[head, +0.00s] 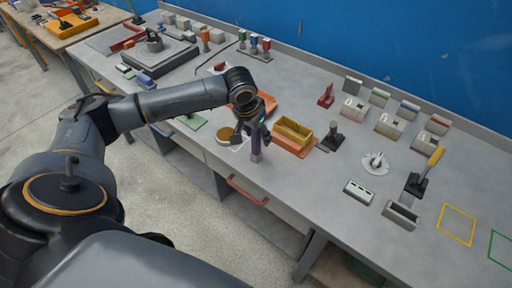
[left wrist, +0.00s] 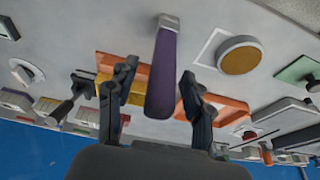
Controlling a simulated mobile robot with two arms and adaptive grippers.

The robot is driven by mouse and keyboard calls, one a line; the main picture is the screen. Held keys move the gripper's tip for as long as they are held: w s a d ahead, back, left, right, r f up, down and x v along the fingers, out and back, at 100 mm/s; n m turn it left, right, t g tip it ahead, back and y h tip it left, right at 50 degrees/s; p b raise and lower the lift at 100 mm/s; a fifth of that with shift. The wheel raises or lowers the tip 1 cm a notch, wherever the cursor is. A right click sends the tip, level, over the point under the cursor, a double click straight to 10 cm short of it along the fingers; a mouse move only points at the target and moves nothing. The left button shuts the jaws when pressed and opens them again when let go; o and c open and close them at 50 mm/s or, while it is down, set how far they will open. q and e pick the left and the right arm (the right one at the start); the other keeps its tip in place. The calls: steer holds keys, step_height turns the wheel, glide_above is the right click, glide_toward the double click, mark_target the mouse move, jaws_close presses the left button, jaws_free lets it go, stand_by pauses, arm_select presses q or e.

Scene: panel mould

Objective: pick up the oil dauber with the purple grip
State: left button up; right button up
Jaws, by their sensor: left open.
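The oil dauber with the purple grip (head: 256,143) is near the front edge of the grey bench in the head view, directly below my left gripper (head: 257,125). In the left wrist view the purple grip (left wrist: 164,72) lies between the two spread fingers, with a grey end pointing away at the top. My left gripper (left wrist: 159,78) is open, with visible gaps between the grip and both fingers. The gripper hides part of the dauber in the head view. My right gripper is not in view.
A yellow bin (head: 292,133) stands just right of the left gripper. A round brown-topped tin (head: 229,134) is close on the left. A yellow-handled tool (head: 430,165) stands farther right. A red drawer handle (head: 247,190) juts from the bench front.

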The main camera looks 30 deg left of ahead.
arm_select(q)
steer(key=shift+x, duration=0.95)
jaws_close()
steer(key=shift+r, duration=0.15)
steer(key=shift+r+b, duration=0.35)
steer(key=shift+r, duration=0.25)
steer(key=s+r, duration=0.1)
steer(key=r, duration=0.1)
steer(key=s+r+b, duration=0.1)
steer(key=r, duration=0.1)
steer(key=s+d+r, duration=0.1)
steer(key=s+r, duration=0.1)
steer(key=shift+r+b, duration=0.3)
steer(key=shift+r, duration=0.1)
steer(key=s+d+r+b, duration=0.1)
steer(key=s+d+r, duration=0.1)
steer(key=s+r, duration=0.3)
steer(key=s, duration=0.4)
steer(key=shift+s, duration=0.35)
